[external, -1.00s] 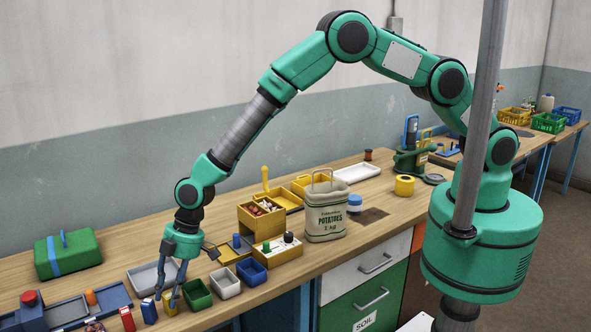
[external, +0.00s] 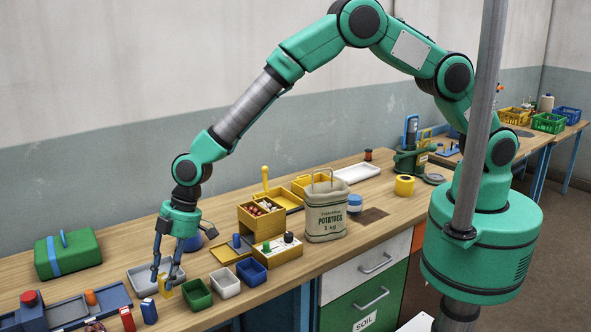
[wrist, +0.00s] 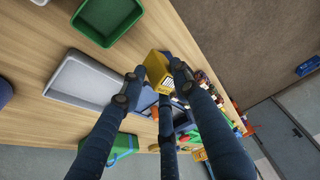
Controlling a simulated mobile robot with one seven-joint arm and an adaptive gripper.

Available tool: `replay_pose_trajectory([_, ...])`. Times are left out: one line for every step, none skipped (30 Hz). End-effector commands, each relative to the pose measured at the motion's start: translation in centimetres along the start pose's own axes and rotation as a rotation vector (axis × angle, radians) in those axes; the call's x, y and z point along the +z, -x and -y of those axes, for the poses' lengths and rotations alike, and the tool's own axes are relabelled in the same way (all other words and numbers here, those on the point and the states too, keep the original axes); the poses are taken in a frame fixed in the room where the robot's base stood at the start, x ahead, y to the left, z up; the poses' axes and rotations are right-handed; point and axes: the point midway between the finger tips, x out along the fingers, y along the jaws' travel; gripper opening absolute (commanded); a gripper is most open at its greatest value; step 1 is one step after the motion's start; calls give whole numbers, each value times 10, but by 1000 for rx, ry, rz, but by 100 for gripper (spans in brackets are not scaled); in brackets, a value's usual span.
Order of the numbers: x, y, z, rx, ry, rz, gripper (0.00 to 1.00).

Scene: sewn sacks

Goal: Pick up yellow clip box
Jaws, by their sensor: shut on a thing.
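The yellow clip box (external: 165,287) is between the fingertips of my gripper (external: 164,278) in the external view. My gripper is shut on it and points down, holding the box near the front of the grey tray. In the wrist view the yellow clip box (wrist: 157,69) sits between the dark fingertips of my gripper (wrist: 157,80), with dark markings on one face. The fingers hide part of the box. It appears raised off the bench, though the gap below it is hard to see.
A small blue box (external: 149,312) and a red box (external: 127,319) stand close to the left. The green bin (external: 197,294), white bin (external: 225,283) and blue bin (external: 252,272) are to the right. The grey tray (external: 140,270) lies behind. A potato sack (external: 325,218) stands farther right.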

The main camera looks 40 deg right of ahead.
Motion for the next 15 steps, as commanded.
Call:
replay_pose_trajectory([-4, 8, 0, 1, 1, -3, 7])
replay_pose_trajectory([-6, 12, 0, 1, 1, -3, 7])
replay_pose_trajectory([-7, 17, 0, 1, 0, -2, 7])
replay_pose_trajectory([-9, 20, 0, 1, 0, -1, 7])
replay_pose_trajectory([-10, 24, 0, 1, 0, -1, 6])
replay_pose_trajectory([-12, 27, 0, 1, 1, -1, 6])
replay_pose_trajectory([-12, 29, 0, 1, 1, -1, 6])
replay_pose_trajectory([-13, 31, 0, 1, 1, -1, 6])
replay_pose_trajectory([-14, 33, 0, 1, 1, -1, 6])
replay_pose_trajectory([-14, 34, 0, 0, 0, -1, 6])
replay_pose_trajectory([-14, 35, 0, 0, 0, 0, 6])
replay_pose_trajectory([-15, 36, 0, 0, 0, 0, 6])
replay_pose_trajectory([-15, 36, 0, 0, 0, 0, 6])
replay_pose_trajectory([-15, 36, 0, 0, 0, 0, 6])
replay_pose_trajectory([-15, 36, 0, 0, 0, 0, 6])
